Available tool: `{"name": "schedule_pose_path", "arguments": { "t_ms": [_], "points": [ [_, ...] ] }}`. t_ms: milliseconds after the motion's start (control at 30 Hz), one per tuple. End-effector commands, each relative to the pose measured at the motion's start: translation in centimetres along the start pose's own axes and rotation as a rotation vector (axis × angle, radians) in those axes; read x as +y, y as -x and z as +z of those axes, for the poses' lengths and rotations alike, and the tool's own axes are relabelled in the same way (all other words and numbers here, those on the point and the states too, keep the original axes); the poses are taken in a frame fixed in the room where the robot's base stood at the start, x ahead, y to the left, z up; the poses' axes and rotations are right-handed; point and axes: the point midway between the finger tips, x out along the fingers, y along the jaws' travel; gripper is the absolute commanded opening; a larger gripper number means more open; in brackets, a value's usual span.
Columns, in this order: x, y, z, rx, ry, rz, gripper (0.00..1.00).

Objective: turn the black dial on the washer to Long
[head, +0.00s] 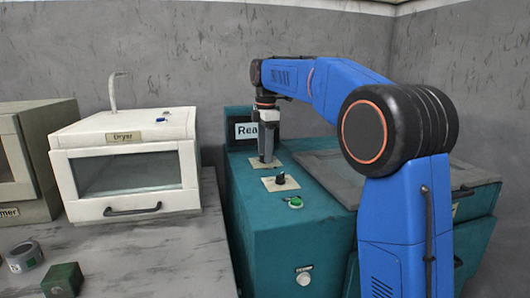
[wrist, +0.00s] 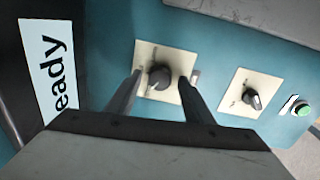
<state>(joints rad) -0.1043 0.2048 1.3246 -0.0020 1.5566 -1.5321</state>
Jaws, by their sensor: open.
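The teal washer (head: 285,235) stands right of centre in the head view. Two black dials on cream plates sit on its top. In the wrist view one black dial (wrist: 159,76) lies between the fingertips of my gripper (wrist: 160,80), which is open with a finger on either side. I cannot tell whether the fingers touch it. The second black dial (wrist: 252,99) is to the right, clear of the gripper; it also shows in the head view (head: 281,180). The plate lettering is too small to read. In the head view my gripper (head: 266,160) points down and hides the first dial.
A sign reading "Ready" (head: 246,131) stands at the back of the washer, close to my gripper. A green button (head: 295,202) is in front of the dials. A white dryer (head: 125,165) sits on the counter (head: 130,245) at left, with a green cube (head: 63,280).

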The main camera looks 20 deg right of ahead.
Motion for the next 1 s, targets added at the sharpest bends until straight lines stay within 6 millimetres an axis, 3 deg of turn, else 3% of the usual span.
{"name": "schedule_pose_path", "arguments": {
  "t_ms": [333,500,533,1000],
  "points": [
    [-0.01,-0.39,0.00,0.000,0.000,0.000,0.47],
    [-0.01,-0.38,0.00,0.000,0.000,0.000,0.09],
    [-0.01,-0.38,0.00,0.000,0.000,0.000,0.06],
    [0.01,-0.37,-0.04,-0.005,-0.099,0.000,0.06]
  ]
}}
